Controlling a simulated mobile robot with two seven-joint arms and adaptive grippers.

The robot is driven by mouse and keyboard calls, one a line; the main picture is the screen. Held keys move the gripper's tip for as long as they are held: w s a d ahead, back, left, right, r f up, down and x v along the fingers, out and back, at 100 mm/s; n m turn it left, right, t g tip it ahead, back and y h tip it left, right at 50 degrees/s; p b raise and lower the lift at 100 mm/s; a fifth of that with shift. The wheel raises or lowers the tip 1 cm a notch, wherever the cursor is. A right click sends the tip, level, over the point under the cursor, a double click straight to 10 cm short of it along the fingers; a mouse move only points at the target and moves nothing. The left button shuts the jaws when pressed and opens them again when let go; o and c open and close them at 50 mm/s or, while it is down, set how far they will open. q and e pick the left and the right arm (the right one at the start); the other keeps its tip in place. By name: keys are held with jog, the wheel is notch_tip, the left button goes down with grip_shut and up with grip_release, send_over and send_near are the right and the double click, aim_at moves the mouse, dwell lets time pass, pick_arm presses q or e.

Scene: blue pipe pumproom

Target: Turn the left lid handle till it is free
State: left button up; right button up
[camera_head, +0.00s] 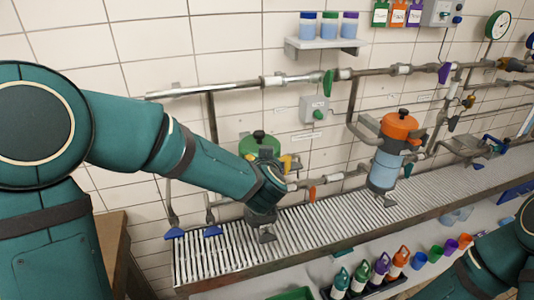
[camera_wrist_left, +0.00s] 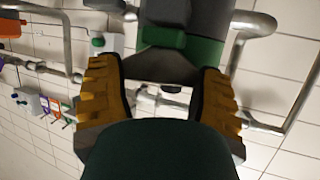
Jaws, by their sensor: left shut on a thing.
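The left housing has a green lid (camera_head: 247,147) with a dark knob (camera_head: 259,136) on top, behind my left forearm. My left gripper (camera_head: 287,163) is at this lid; its yellow finger pad shows just right of the lid. In the left wrist view, the two yellow fingers of my left gripper (camera_wrist_left: 160,78) stand on either side, with the green lid part (camera_wrist_left: 205,50) just beyond them. The gripper is shut on the lid handle, but the contact itself is mostly hidden. The housing's body is hidden behind my arm. My right gripper is out of view.
A second housing with an orange lid (camera_head: 400,124) stands to the right on the ribbed metal bench (camera_head: 330,222). Pipes (camera_head: 300,78) run along the tiled wall behind. A shelf (camera_head: 325,43) with jars hangs above. Bottles (camera_head: 380,267) stand below the bench.

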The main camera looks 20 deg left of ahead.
pick_arm(q)
jog(key=shift+d+r+n+y+p, duration=0.15)
jog(key=shift+r+n+y+p, duration=0.05)
jog(key=shift+n+y+p, duration=0.55)
jog(key=shift+f+n+g+y+p, duration=0.15)
jog(key=shift+n+g+y+p, duration=0.2)
jog(key=shift+y, duration=0.2)
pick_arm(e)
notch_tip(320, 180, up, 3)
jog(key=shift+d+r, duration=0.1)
pick_arm(q)
jog(key=o, duration=1.2)
jog(key=shift+w+f, duration=0.1)
jog(key=shift+c, duration=0.2)
jog(key=v, duration=1.2)
